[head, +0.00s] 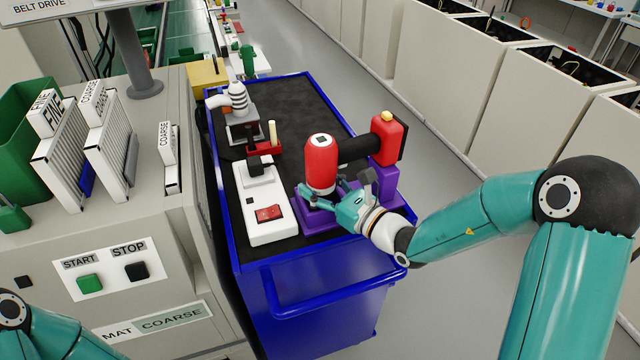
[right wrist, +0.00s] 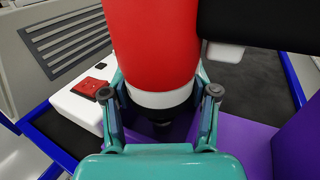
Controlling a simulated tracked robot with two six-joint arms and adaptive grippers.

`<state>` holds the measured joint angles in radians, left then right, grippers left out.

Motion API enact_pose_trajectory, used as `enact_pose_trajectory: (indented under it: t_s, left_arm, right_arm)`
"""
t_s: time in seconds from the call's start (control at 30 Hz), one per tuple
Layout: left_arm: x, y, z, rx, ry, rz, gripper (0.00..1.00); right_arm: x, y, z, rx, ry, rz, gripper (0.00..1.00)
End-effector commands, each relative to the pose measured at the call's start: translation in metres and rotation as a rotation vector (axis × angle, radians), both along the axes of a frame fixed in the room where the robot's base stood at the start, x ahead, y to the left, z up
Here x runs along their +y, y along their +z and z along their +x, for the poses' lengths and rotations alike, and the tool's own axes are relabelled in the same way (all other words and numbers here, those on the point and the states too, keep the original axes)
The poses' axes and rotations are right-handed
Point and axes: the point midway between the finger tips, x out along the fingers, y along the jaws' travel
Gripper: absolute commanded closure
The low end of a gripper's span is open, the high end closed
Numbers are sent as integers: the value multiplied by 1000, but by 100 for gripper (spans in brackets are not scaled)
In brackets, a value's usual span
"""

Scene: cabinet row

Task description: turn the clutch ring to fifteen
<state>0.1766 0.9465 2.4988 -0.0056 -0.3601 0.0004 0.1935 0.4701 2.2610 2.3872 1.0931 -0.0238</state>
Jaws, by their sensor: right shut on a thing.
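A red and black drill (head: 321,160) stands nose down over a purple stand (head: 388,186) on the blue cart. Its handle runs back to a red battery block (head: 387,138) with a yellow button. In the right wrist view, the pale clutch ring (right wrist: 162,98) is below the red body (right wrist: 155,45), above the dark chuck. My right gripper (head: 322,197) is shut on this ring; its two fingers (right wrist: 160,104) press from either side. No ring numbers are readable. My left gripper is out of view; only part of its arm shows at bottom left.
The blue cart (head: 320,291) has a dark top with a white base carrying a red switch (head: 269,213) left of the drill. A striped device (head: 238,98) stands farther back. A machine with START and STOP buttons (head: 113,272) is close at left. Open floor lies right.

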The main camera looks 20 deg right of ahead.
Motion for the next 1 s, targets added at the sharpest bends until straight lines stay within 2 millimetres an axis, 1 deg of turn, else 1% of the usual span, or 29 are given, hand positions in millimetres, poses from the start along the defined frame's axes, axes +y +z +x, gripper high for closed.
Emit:
enact_pose_trajectory:
  t_s: [0.17, 0.7, 1.0]
  left_arm:
    - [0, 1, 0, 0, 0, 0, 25]
    - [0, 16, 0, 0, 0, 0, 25]
    - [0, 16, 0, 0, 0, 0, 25]
  right_arm:
    - [-1, 1, 1, -6, 63, 2, 76]
    - [-1, 3, 0, -7, 431, 2, 76]
    - [0, 1, -1, -6, 463, 2, 76]
